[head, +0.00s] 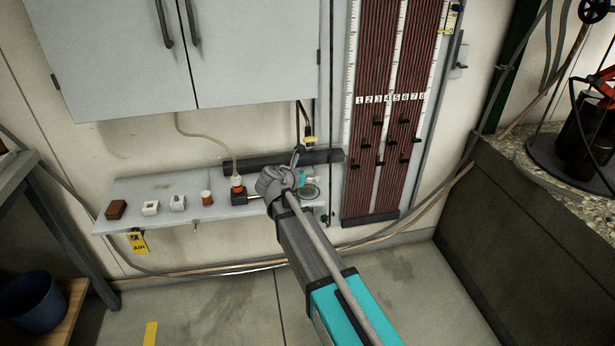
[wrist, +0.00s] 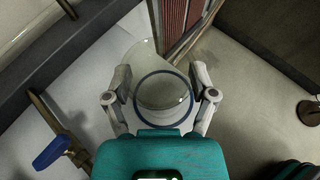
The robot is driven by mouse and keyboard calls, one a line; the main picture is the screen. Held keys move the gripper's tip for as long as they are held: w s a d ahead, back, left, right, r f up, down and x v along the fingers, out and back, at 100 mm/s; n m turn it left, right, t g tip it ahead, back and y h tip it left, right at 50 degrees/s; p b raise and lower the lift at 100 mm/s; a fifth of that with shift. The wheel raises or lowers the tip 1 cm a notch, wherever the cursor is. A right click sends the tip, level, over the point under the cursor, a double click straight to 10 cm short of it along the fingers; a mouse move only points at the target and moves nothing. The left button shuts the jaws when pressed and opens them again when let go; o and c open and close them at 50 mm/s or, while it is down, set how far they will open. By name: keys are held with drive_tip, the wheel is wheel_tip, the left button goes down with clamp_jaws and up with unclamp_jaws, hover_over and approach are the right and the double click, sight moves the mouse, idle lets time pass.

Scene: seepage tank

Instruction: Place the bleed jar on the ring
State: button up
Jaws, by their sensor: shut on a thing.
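The bleed jar (wrist: 150,72) is clear, with a dark blue round rim, in the wrist view. My gripper (wrist: 162,97) is shut on it, one finger on each side of the rim. In the head view my gripper (head: 314,181) is over the right end of the wall shelf, largely behind my own wrist. A round grey disc with a dark outline (head: 310,192) shows just below the fingers there. I cannot tell whether it is the ring or the jar's rim. The jar's foot and its contact with anything below are not clear.
The shelf (head: 160,218) carries a brown block (head: 116,209), two white blocks, a red-and-white piece (head: 206,198) and an orange fitting with a hose (head: 237,184). The tube board (head: 370,190) stands close on the right. A blue-handled valve (wrist: 52,152) is at lower left in the wrist view.

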drive_tip(key=shift+f, duration=0.15)
drive_tip(key=o, duration=1)
drive_tip(key=shift+r, duration=0.25)
drive_tip(key=p+v, duration=0.5)
drive_tip(key=v, duration=0.7)
drive_tip(key=shift+f, duration=0.1)
drive_tip(key=shift+d, duration=0.15)
